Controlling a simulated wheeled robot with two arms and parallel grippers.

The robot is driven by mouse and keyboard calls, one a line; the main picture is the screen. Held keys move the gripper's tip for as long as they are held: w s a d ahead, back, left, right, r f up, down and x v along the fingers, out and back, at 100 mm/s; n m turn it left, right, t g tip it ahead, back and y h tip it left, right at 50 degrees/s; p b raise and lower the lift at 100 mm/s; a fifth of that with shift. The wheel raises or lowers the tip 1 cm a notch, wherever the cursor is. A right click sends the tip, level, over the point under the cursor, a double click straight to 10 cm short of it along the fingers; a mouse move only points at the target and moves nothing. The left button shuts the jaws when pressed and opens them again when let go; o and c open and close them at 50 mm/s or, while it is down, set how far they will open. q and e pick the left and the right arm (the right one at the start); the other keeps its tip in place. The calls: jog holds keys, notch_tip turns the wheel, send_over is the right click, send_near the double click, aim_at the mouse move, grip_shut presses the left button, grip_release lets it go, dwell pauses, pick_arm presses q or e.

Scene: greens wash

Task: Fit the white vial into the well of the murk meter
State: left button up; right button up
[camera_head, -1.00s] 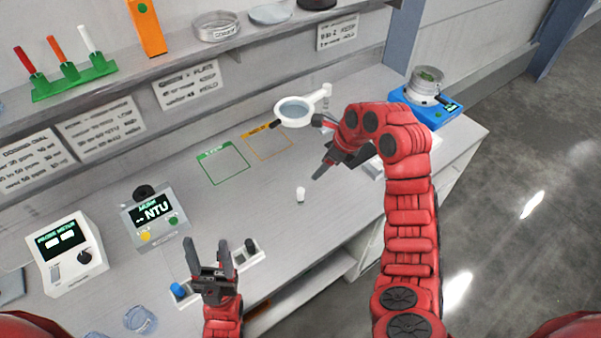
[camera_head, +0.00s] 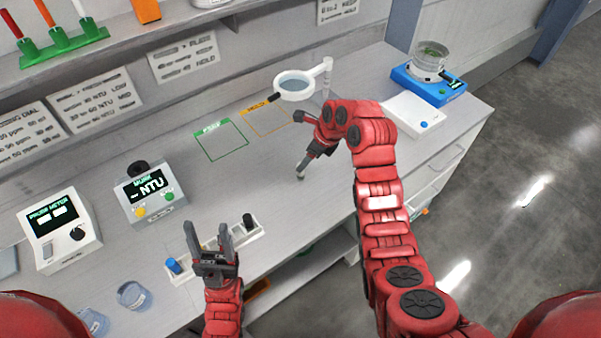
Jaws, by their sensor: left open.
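The murk meter (camera_head: 145,212) stands on the bench at left, with a lit screen reading NTU and a dark round part (camera_head: 138,169) on top. The white vial is not clearly visible now; my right gripper (camera_head: 302,174) points down at the bench where it stood and covers that spot. Whether its fingers are around the vial or shut on it, I cannot tell. My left gripper (camera_head: 207,230) is open and empty, fingers up, in front of the white holder, to the right of and nearer than the meter.
A white holder (camera_head: 207,261) with a blue-capped and a black-capped item lies at the front edge. The probe meter (camera_head: 60,228) stands at far left. A magnifier (camera_head: 294,86) and a blue scale (camera_head: 428,88) are at the back. The bench between the meter and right gripper is clear.

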jog(key=p+x, duration=0.1)
jog(key=x, duration=0.1)
jog(key=p+x, duration=0.2)
jog(key=shift+w+d, duration=0.15)
jog(key=shift+w, duration=0.2)
jog(key=shift+w+f, duration=0.15)
jog(key=shift+f, duration=0.45)
grip_shut()
